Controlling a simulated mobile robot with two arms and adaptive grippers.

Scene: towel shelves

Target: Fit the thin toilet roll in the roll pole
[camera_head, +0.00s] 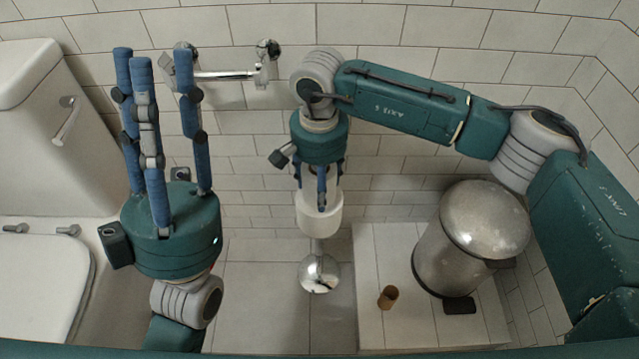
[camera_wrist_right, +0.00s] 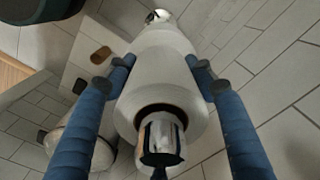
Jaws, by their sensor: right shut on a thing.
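The white toilet roll (camera_head: 318,218) is around the chrome roll pole (camera_head: 319,273), above its round base. In the right wrist view the roll (camera_wrist_right: 155,85) lies between the blue fingers, and the chrome pole end (camera_wrist_right: 160,140) shows through its dark core. I cannot tell whether a second roll is on the pole. My right gripper (camera_wrist_right: 160,62) is shut on the roll from above; in the head view its fingers (camera_head: 320,190) reach down around the roll's upper part. My left gripper (camera_head: 158,56) is open and empty, fingers pointing up, at the left.
A steel pedal bin (camera_head: 470,240) stands on a tiled ledge (camera_head: 375,250) at the right. A brown cardboard tube (camera_head: 388,297) stands on that ledge. A toilet (camera_head: 40,270) is at the left. A chrome wall holder (camera_head: 225,75) is on the back wall.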

